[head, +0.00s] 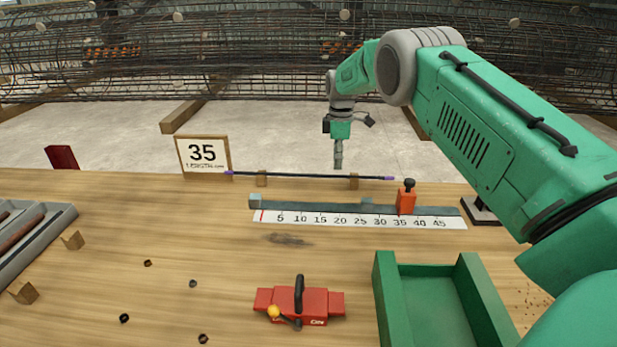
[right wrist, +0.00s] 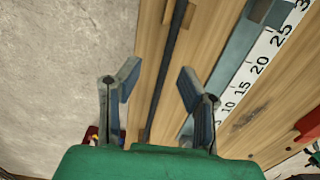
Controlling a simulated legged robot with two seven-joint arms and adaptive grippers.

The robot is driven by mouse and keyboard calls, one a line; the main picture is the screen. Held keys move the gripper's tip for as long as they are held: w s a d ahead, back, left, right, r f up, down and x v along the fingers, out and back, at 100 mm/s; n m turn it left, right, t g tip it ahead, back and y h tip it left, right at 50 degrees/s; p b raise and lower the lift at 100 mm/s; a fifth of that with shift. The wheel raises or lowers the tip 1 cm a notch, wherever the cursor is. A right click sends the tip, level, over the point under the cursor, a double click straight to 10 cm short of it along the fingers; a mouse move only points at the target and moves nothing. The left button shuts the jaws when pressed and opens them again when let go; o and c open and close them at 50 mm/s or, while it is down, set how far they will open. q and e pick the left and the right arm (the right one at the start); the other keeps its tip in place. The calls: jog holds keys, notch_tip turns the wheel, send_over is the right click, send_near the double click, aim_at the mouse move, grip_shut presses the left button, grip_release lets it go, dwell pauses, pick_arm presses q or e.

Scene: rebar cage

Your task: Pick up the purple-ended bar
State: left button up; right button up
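The purple-ended bar (head: 305,176) is a thin dark rod with purple tips, lying across two small wooden blocks near the back edge of the table. My right gripper (head: 338,160) points down above the bar, near its middle right part, and looks apart from it. In the right wrist view my right gripper (right wrist: 153,85) has its two fingers spread and empty, with the bar (right wrist: 168,70) passing below between them. The bar's purple ends are not clear in that view. My left gripper does not show in either view.
A ruler (head: 360,217) with an orange stop (head: 406,201) lies just in front of the bar. A sign reading 35 (head: 203,154) stands by its left end. A red tool (head: 300,303) and green tray (head: 385,300) are nearer. A rebar cage (head: 230,60) spans the back.

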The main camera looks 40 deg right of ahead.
aim_at(308, 176)
jog(key=f, duration=0.4)
jog(key=shift+a, duration=0.4)
jog(key=shift+a+f, duration=0.15)
jog(key=shift+a, duration=0.1)
grip_shut()
